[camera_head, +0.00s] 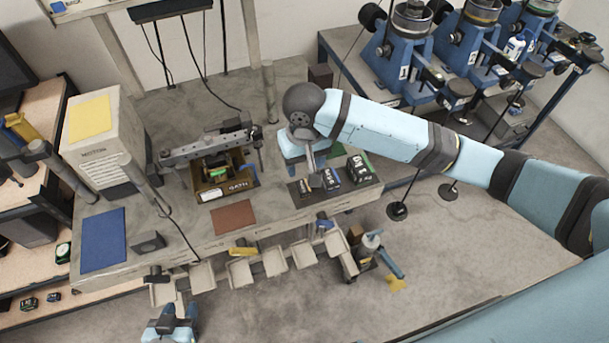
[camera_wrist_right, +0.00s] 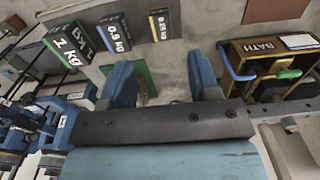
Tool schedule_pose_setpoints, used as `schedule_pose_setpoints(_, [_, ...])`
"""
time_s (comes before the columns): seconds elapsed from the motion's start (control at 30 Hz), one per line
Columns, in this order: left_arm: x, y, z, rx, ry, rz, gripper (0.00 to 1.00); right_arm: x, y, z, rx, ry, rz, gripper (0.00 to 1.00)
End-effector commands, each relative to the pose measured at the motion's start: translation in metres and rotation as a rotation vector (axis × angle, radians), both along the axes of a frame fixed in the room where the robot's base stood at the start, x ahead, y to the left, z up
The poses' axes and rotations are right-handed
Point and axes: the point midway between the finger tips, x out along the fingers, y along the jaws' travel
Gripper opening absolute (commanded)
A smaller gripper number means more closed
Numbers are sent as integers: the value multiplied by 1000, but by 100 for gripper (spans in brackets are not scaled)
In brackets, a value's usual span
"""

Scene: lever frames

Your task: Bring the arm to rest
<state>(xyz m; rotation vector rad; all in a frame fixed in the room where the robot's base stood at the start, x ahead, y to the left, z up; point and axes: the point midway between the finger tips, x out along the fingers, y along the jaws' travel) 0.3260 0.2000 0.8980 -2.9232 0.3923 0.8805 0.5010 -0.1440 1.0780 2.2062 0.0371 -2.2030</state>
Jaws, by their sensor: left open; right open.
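My right arm (camera_head: 390,130) reaches in from the right over the workbench (camera_head: 285,215). Its gripper (camera_head: 314,178) points down beside the row of dark weight blocks. In the right wrist view the two blue fingers of this gripper (camera_wrist_right: 163,80) are spread apart, with nothing between them but bench surface and a small brass-coloured item. My left gripper (camera_head: 170,322) is low at the bottom edge of the head view, in front of the bench, open and apart from things.
Labelled weight blocks (camera_wrist_right: 115,32) and a BATH box (camera_wrist_right: 270,60) flank the right gripper. A lever beam (camera_head: 205,148) stands over the box. Trays (camera_head: 240,272) hang along the bench front. A motor box (camera_head: 105,140) stands left; blue machines (camera_head: 400,55) stand back right.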

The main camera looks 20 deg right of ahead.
Motion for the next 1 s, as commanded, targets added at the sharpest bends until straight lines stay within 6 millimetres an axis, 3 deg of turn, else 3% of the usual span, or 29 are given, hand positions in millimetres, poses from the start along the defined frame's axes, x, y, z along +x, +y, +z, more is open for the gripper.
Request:
schedule_pose_setpoints(0.2, [3, 0, 0, 0, -5, -2, 43, 0, 0, 15, 1, 0, 1, 56])
schedule_pose_setpoints(0.73, [2, 0, 0, 0, -4, -3, 43, -1, 1, 14, 4, 1, 4, 56])
schedule_pose_setpoints(0.87, [1, 0, 0, 1, -3, -3, 43, -14, 10, 7, 44, -8, 40, 56])
schedule_pose_setpoints(1.0, [1, 0, 0, 1, -2, -3, 43, -44, 27, -5, 143, -48, 118, 56])
